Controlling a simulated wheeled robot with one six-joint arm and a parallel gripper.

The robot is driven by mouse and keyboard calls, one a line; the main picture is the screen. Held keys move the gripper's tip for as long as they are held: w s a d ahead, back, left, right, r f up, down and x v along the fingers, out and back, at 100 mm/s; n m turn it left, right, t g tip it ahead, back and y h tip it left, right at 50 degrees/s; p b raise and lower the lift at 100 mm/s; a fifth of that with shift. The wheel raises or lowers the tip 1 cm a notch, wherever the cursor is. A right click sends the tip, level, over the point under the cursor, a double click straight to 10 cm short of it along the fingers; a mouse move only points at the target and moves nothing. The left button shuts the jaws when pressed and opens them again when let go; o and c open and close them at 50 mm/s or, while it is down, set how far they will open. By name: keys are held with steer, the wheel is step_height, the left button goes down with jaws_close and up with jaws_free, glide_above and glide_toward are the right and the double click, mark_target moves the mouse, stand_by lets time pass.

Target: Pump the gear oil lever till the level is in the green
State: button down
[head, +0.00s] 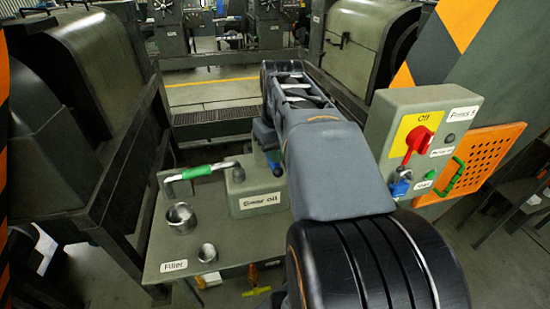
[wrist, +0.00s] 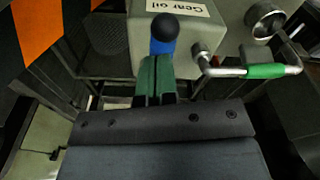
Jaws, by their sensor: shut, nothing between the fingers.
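The grey gear oil box (head: 262,190) stands on a metal table, its label facing front; it also shows in the wrist view (wrist: 190,35). A lever with a blue grip and black ball knob (wrist: 163,27) shows in front of the box in the wrist view. In the head view, a small blue part (head: 276,169) shows beside my arm. My gripper (wrist: 156,62) has green fingers, shut and empty, their tips right at the blue grip; I cannot tell whether they touch. My arm hides much of this area in the head view. No level gauge or green zone is visible.
A bent handle with a green grip (head: 197,171) sticks out left of the box. Two metal cups (head: 181,217) stand on the table (head: 160,240), by the "Filler" label. A control box with a red switch (head: 418,140) and an orange perforated panel (head: 485,160) are at right.

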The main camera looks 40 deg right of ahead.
step_height(320, 180, down, 3)
steer(key=shift+f+b, duration=0.15)
steer(key=shift+b, duration=0.85)
steer(key=s, duration=0.2)
steer(key=s+r, duration=0.1)
steer(key=shift+a, duration=0.25)
steer(key=shift+r, duration=0.1)
step_height(320, 180, up, 14)
steer(key=s, duration=0.1)
steer(key=shift+s+p, duration=0.2)
steer(key=shift+p, duration=0.2)
steer(key=shift+a+f, duration=0.1)
steer(key=shift+f, duration=0.1)
